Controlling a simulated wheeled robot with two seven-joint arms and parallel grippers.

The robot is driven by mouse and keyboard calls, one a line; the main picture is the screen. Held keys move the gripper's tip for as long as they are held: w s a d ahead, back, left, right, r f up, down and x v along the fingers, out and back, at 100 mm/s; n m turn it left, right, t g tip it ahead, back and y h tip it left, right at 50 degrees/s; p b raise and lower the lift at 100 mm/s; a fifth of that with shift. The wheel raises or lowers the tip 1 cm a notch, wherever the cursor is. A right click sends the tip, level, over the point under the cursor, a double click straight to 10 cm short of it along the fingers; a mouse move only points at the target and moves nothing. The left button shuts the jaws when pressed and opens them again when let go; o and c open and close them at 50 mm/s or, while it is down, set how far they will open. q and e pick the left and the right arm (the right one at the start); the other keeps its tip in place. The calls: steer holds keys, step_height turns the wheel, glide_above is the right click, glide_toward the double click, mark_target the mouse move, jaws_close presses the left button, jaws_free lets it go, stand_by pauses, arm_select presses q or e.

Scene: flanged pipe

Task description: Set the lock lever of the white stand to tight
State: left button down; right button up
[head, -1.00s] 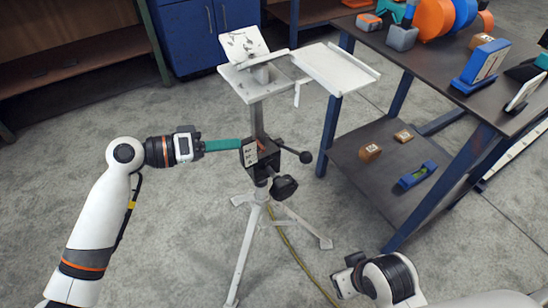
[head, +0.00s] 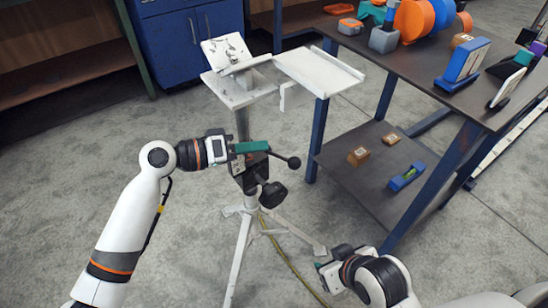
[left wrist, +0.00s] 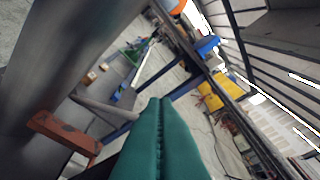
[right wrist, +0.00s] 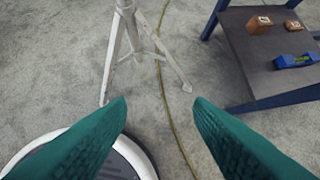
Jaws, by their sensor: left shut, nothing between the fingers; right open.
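The white stand (head: 242,125) is upright on tripod legs. A dark clamp is on its post, with a black-ball lever (head: 294,162) reaching right and a lower black knob (head: 272,194). I cannot read whether the lever is at tight. My left gripper (head: 264,146) is shut and empty, its teal fingers beside the post at clamp height; contact cannot be told. In the left wrist view its fingers (left wrist: 160,108) lie together near the grey post and a red-brown part (left wrist: 65,136). My right gripper (right wrist: 160,108) is open and empty, low, facing the stand's legs (right wrist: 150,45).
A dark two-level table (head: 395,70) with blue legs stands to the right. Its lower shelf holds wooden blocks (head: 360,156) and a blue level (head: 406,176). A yellow cable (head: 285,255) runs across the floor. A blue cabinet (head: 188,45) stands behind.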

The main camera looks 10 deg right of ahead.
mark_target(280, 184)
arm_select(q)
steer(key=shift+s+d+f+b, duration=0.1)
steer(key=shift+s+d+f, duration=0.15)
steer(key=shift+d+f, duration=0.3)
steer(key=shift+s+d+f+b, duration=0.1)
steer(key=shift+s+d+f, duration=0.2)
steer(key=shift+d, duration=0.45)
steer(key=shift+s+d+f+b, duration=0.1)
steer(key=shift+s+d+f, duration=0.15)
steer(key=shift+d+f, duration=0.3)
arm_select(e)
steer(key=shift+w+a+r+t+y, duration=0.1)
steer(key=shift+w+a+r+t, duration=0.2)
steer(key=shift+w, duration=0.2)
steer(key=shift+w+a+r+t+y, duration=0.15)
steer(key=shift+w+t, duration=0.2)
steer(key=shift+w, duration=0.2)
steer(key=shift+w+a+r+t+y, duration=0.1)
steer(key=shift+w+r+t, duration=0.2)
steer(key=shift+w, duration=0.2)
arm_select(q)
steer(key=shift+d+r, duration=0.1)
